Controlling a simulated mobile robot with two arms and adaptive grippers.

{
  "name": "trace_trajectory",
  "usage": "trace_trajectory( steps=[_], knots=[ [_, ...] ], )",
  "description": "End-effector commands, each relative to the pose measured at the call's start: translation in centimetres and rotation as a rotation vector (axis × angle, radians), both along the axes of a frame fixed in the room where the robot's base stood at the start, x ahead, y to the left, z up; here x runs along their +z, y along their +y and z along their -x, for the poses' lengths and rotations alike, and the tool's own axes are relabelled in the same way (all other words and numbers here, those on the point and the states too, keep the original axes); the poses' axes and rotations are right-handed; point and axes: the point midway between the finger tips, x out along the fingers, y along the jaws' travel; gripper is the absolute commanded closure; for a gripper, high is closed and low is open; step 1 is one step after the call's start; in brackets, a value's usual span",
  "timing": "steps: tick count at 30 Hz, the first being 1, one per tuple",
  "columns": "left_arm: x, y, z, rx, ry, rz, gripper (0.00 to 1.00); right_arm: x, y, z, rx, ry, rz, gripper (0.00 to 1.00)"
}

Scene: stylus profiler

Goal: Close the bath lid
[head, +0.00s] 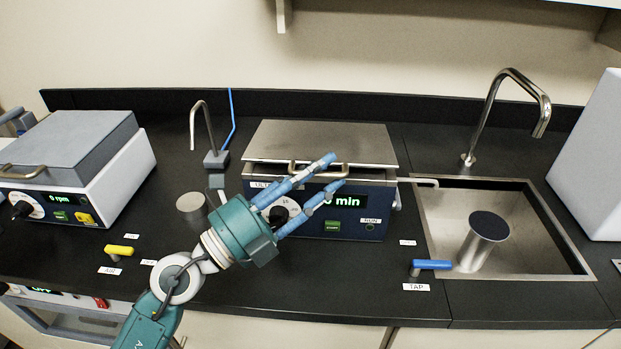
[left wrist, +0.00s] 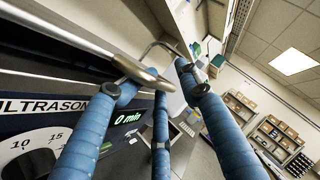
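The bath (head: 375,205) is a dark blue ultrasonic unit in the middle of the counter, with a dial and a green display. Its flat metal lid (head: 330,141) lies over the top, close to level; a dark strip shows under its front edge. A bent metal handle (head: 294,168) is on the lid's front. My left gripper (head: 334,172) is in front of the bath, its blue fingers spread apart at the handle and over part of the panel. In the left wrist view, the handle (left wrist: 128,66) passes close by the fingertips; contact is unclear. My right gripper is out of view.
A sink (head: 530,235) with a tall faucet is to the right, with a blue tap lever (head: 432,265) before it. A grey-lidded unit (head: 75,150) stands left. A thin spout (head: 198,125) and a yellow air lever (head: 119,250) are left of the bath.

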Motion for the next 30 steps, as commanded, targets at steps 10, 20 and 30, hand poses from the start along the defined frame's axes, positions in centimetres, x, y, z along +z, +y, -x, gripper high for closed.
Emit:
trace_trajectory(
  steps=[10,20,30],
  knots=[
    [-1.8,4.1,3.6,0.001,0.007,-0.003,0.65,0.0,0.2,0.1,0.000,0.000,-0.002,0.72],
    [-3.2,8.1,7.0,0.000,0.004,0.000,0.65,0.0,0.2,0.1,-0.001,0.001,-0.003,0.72],
    [-3.3,8.7,7.5,-0.001,0.000,0.000,0.65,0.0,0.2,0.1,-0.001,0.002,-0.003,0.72]
  ],
)
